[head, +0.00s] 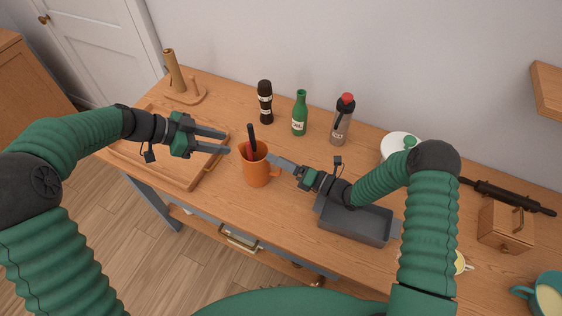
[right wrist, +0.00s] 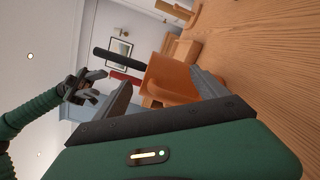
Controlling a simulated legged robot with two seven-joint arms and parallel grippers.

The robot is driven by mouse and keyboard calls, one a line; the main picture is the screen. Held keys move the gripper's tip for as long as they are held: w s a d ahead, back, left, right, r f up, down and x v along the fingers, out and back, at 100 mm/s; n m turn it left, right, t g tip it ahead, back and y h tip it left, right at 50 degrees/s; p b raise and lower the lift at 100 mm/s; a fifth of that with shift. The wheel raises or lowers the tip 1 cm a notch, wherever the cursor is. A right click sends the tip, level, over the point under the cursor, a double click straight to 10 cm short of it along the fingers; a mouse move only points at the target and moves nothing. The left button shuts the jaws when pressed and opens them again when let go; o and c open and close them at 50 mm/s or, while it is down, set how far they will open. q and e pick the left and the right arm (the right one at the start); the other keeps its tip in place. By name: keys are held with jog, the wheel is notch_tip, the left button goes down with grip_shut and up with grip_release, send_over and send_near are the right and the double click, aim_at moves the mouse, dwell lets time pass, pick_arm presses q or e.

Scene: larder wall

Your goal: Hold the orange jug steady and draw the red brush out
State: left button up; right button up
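The orange jug (head: 257,173) stands upright on the wooden counter, its handle towards the right. The red brush (head: 252,138) stands in it; its black handle and a bit of red show above the rim, and its lower part is hidden. My left gripper (head: 228,143) is open and empty, just left of the jug near rim height. My right gripper (head: 270,159) is at the jug's right side, by the handle. In the right wrist view its fingers are apart, with the jug (right wrist: 172,78) showing between them; I cannot tell whether they touch it. The brush (right wrist: 120,61) shows there too.
A wooden tray (head: 183,183) lies left of the jug. A pepper mill (head: 265,102), a green bottle (head: 299,114) and a grey bottle with a red top (head: 342,120) stand behind. A grey tin (head: 352,225) sits right of the jug, under my right arm.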

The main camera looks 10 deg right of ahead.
jog(key=c, duration=0.5)
jog(key=shift+a, duration=0.65)
jog(key=c, duration=1)
jog(key=shift+c, duration=0.9)
jog(key=shift+s+d+f, duration=0.1)
jog(key=shift+d, duration=0.4)
grip_shut()
jog(key=shift+s+a, duration=0.1)
jog(key=shift+a, duration=0.1)
